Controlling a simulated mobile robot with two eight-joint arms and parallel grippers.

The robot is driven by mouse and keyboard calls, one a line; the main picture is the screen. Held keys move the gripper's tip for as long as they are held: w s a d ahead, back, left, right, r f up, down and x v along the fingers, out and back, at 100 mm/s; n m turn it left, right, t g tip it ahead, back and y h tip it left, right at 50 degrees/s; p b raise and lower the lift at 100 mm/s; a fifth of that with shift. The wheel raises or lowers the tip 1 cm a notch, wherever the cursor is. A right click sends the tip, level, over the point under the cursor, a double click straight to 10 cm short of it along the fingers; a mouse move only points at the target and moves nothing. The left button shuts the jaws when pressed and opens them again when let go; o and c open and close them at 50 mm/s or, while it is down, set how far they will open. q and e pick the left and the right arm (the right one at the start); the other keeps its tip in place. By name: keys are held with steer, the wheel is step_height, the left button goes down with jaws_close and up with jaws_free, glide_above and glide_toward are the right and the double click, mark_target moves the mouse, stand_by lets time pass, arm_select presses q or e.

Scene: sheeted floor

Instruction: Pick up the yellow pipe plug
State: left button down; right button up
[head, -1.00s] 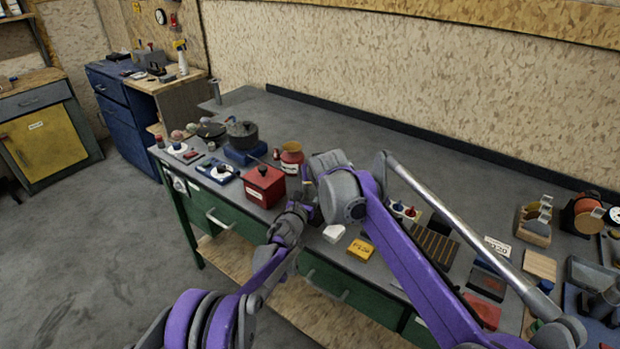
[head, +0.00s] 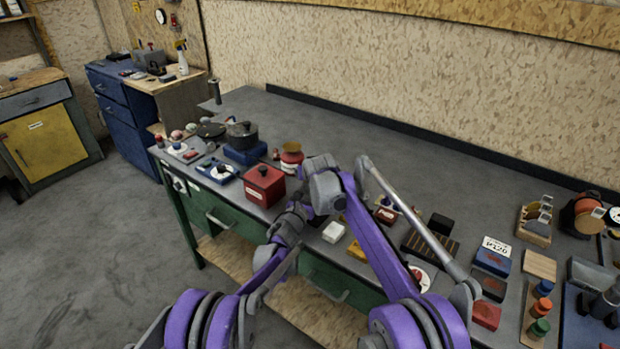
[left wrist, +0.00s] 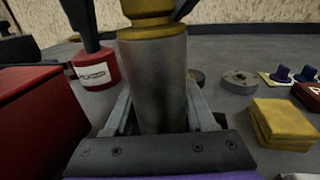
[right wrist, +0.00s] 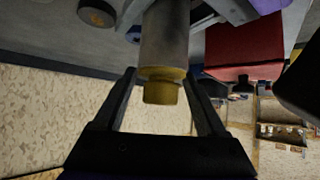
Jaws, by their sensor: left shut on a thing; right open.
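The yellow pipe plug (left wrist: 148,26) sits on the end of a grey metal pipe (left wrist: 160,85). My left gripper (left wrist: 160,108) is shut on the pipe below the plug and holds it upright. In the right wrist view the plug (right wrist: 161,88) lies between the two spread fingers of my right gripper (right wrist: 161,78), with a gap on each side. The right gripper is open. In the head view my arms meet over the bench's front edge and hide the pipe and plug.
The grey bench (head: 340,130) carries a red box (head: 264,185), a red jar (head: 291,160), a white block (head: 333,232) and a yellow block (left wrist: 283,122) close to the grippers. Several parts crowd the right end. The bench's back strip is clear.

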jaws_close()
stand_by(0.3)
steer(key=shift+r, duration=0.1)
step_height(320, 180, up, 10)
stand_by(0.6)
arm_select(q)
steer(key=shift+c, duration=0.9)
jaws_free()
steer(key=shift+s+a, duration=0.1)
